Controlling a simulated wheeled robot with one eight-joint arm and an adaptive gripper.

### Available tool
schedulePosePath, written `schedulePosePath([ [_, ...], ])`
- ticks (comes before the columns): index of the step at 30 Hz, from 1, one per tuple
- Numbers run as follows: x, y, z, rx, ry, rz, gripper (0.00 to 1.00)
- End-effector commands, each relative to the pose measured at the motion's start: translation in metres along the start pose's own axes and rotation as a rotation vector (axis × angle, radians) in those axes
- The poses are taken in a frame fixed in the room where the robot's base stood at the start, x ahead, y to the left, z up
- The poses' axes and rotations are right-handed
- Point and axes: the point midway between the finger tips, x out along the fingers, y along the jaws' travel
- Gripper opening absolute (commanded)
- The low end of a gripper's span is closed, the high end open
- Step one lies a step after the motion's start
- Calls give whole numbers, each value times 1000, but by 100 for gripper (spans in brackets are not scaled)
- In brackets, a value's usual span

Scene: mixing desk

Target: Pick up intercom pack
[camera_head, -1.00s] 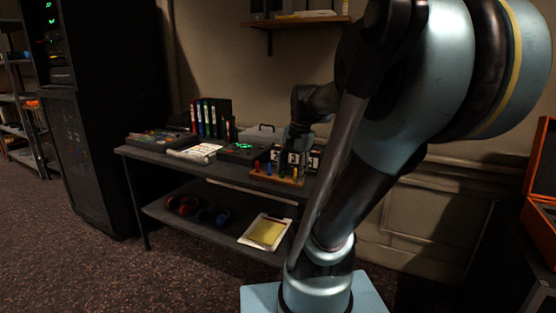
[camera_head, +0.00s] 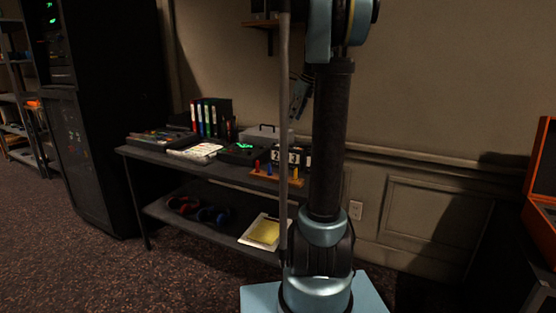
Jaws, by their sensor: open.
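No thing on the desk (camera_head: 150,158) can be told for certain as the intercom pack at this size. A dark box with green lights (camera_head: 240,152) lies on the desk top, between white papers (camera_head: 196,150) and a wooden rack with coloured pegs (camera_head: 268,174). My gripper (camera_head: 298,97) shows small and partly hidden behind my own arm, raised above the right end of the desk. It is open, and nothing shows in it. It is apart from the things on the desk.
Binders (camera_head: 210,117), a grey case (camera_head: 266,134) and number blocks (camera_head: 293,157) stand at the back of the desk. Headphones (camera_head: 183,205) and a clipboard (camera_head: 263,232) lie on the lower shelf. A wall shelf (camera_head: 262,24) is above. An open orange case (camera_head: 543,190) is at the far right.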

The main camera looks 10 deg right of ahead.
Motion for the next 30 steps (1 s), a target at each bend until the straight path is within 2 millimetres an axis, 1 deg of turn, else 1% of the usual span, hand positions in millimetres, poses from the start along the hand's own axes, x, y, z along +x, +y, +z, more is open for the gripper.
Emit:
schedulePosePath([
  [2,3,-3,1,16,-2,1,52],
  [5,15,-4,2,21,-3,1,52],
  [15,75,-4,2,19,-2,0,52],
  [21,107,-3,2,18,-2,0,52],
  [24,116,-3,2,19,-2,0,52],
  [30,126,-3,2,19,-2,0,52],
])
